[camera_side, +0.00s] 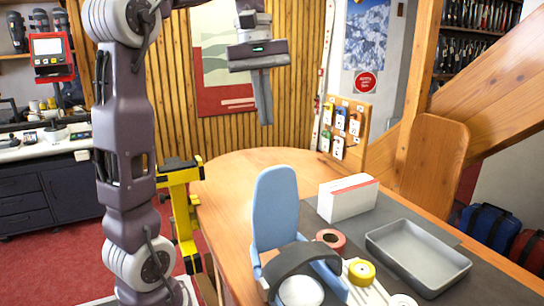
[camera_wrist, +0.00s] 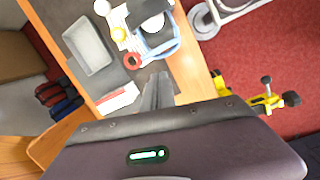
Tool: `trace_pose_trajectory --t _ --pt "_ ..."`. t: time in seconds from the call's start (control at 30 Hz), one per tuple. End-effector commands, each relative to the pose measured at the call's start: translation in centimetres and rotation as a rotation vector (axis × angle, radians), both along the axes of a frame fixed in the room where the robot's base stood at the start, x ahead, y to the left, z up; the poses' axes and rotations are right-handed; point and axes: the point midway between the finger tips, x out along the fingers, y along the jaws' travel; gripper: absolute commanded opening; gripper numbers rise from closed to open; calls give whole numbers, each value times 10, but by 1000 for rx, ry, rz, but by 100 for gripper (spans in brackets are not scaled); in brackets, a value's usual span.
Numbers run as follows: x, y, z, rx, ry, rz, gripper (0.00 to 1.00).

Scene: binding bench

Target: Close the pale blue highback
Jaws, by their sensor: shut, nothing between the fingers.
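The pale blue highback (camera_side: 275,208) stands upright on the bench at the back of a snowboard binding. The binding's black strap (camera_side: 300,258) arches in front of it over a white round part (camera_side: 300,291). In the wrist view the binding is at the top, with a pale blue edge (camera_wrist: 174,47) showing beside the dark strap (camera_wrist: 150,22). My gripper (camera_side: 266,122) is shut and empty, pointing down in the air above and behind the highback, clear of it. In the wrist view my fingers (camera_wrist: 157,78) end short of the binding.
On the dark mat lie a white and red box (camera_side: 348,197), a red tape roll (camera_side: 331,239), a grey tray (camera_side: 418,257) and a yellow roll (camera_side: 362,272). A yellow stand (camera_side: 183,207) is at the bench's left edge. The wooden bench (camera_side: 232,178) behind the highback is clear.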

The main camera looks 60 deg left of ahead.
Motion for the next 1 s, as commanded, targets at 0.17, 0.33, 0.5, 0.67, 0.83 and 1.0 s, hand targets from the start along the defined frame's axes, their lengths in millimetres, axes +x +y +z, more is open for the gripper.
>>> trace_pose_trajectory --t 0.17,0.33,0.5,0.67,0.83,1.0 --pt "7 44 8 -81 107 234 0" --pt "6 44 -4 -92 121 259 0" --pt "5 34 -38 -90 122 255 0" --pt "5 26 -73 -90 121 254 0" --pt "6 6 -88 -87 117 251 0" --pt "6 -13 -88 -87 118 252 0"
